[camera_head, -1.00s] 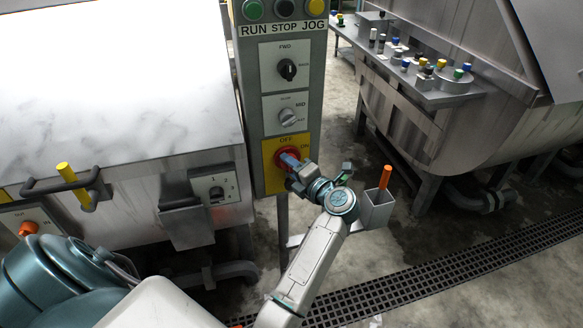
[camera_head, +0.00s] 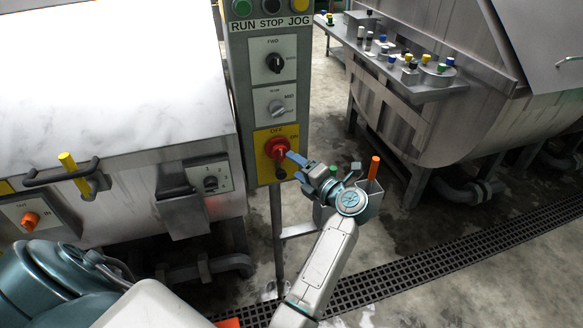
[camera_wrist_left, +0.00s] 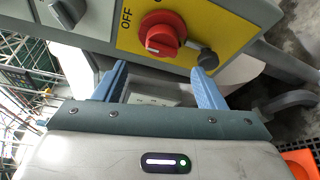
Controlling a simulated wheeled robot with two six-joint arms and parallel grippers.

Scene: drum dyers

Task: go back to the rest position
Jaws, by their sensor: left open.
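My left gripper (camera_head: 297,167) is open and empty, just in front of the control post's yellow panel. In the left wrist view, its two blue fingers (camera_wrist_left: 158,70) stand well apart. The red rotary switch (camera_head: 278,148), marked OFF and ON, is on that panel. In the wrist view, the red switch (camera_wrist_left: 162,34) lies beyond the fingertips with nothing gripping it. A dark round knob (camera_wrist_left: 207,60) sits close to it, near the right finger's tip. My right gripper is not in view.
The control post (camera_head: 238,110) carries buttons and two more dials. A steel drum machine (camera_head: 120,120) stands left, another (camera_head: 440,130) right with a shelf of bottles. A grey box (camera_head: 369,201) with an orange stick is beside my wrist. Floor grating (camera_head: 400,283) runs below.

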